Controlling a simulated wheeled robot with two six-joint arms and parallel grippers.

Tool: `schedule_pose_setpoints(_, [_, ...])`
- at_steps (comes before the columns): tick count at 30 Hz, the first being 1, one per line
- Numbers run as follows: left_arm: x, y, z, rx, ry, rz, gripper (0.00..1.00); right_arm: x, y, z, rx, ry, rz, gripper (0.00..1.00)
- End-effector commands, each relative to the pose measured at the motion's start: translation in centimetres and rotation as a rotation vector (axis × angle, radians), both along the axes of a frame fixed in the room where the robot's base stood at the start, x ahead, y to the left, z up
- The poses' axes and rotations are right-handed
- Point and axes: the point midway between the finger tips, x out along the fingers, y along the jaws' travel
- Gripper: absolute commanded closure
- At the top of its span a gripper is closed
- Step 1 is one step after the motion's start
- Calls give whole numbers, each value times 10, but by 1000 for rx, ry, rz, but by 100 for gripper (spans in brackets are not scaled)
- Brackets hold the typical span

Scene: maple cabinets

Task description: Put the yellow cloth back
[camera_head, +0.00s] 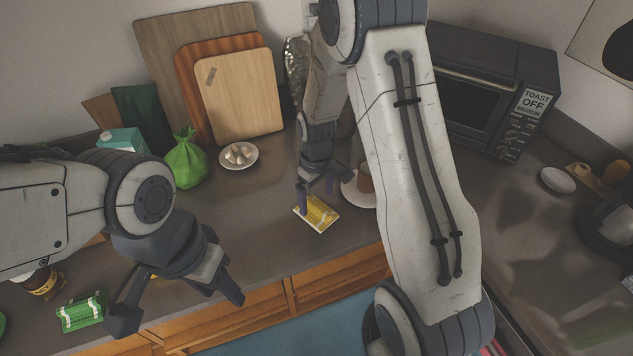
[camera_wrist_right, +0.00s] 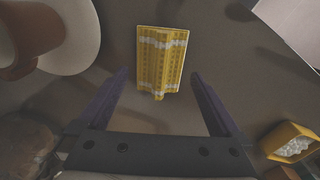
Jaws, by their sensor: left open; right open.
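The yellow cloth (camera_head: 316,213), folded with pale stripes, lies flat on the grey counter near its front edge. It also shows in the right wrist view (camera_wrist_right: 162,60), beyond and between the fingertips. My right gripper (camera_head: 316,190) is open and empty, pointing down just above the cloth and apart from it. In the right wrist view its fingers (camera_wrist_right: 158,76) stand wide on either side. My left gripper (camera_head: 178,306) is open and empty at the lower left, in front of the drawers.
A saucer (camera_head: 350,192) with a brown cup (camera_head: 366,178) stands close right of the cloth, partly behind my arm. A green striped cloth (camera_head: 80,312) lies lower left.

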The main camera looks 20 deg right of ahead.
Motion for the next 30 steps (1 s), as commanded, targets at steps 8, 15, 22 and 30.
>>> schedule_pose_setpoints(8, [0,0,-14,0,0,-1,50,0,0,56,0,-4,0,0])
schedule_pose_setpoints(15, [0,0,-16,0,0,-1,50,-3,6,82,1,-3,6,0])
schedule_pose_setpoints(22, [0,0,-16,0,0,-1,50,-75,90,130,28,-23,92,0])
schedule_pose_setpoints(30, [0,0,-16,0,0,-1,50,-206,141,158,78,-17,191,0])
